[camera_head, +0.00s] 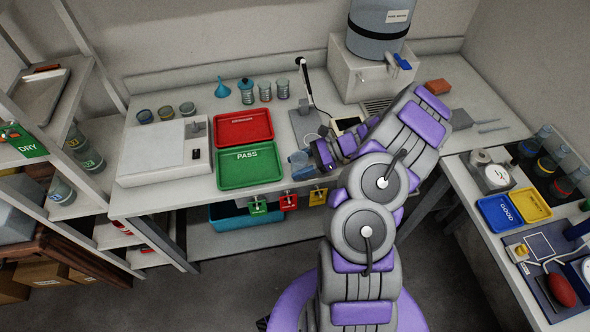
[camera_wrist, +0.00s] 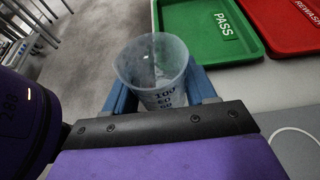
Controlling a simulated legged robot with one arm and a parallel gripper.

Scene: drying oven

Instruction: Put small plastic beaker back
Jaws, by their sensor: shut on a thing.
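The small plastic beaker (camera_wrist: 158,75) is clear, with dark volume marks, and stands upright between the blue fingers of my gripper (camera_wrist: 160,90) in the wrist view. My gripper is shut on it. In the head view the beaker (camera_head: 298,160) shows small and pale at the end of my arm. My gripper (camera_head: 308,158) is there at the front part of the bench, just right of the green PASS tray (camera_head: 250,184). I cannot tell whether the beaker touches the bench.
The red tray (camera_head: 243,127) lies behind the green one. Several small containers, including a blue funnel (camera_head: 222,88), stand along the back. A stand with an upright rod (camera_head: 306,80) is behind my gripper. Coloured tags (camera_head: 289,202) hang at the front edge. A white scale (camera_head: 165,153) sits left.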

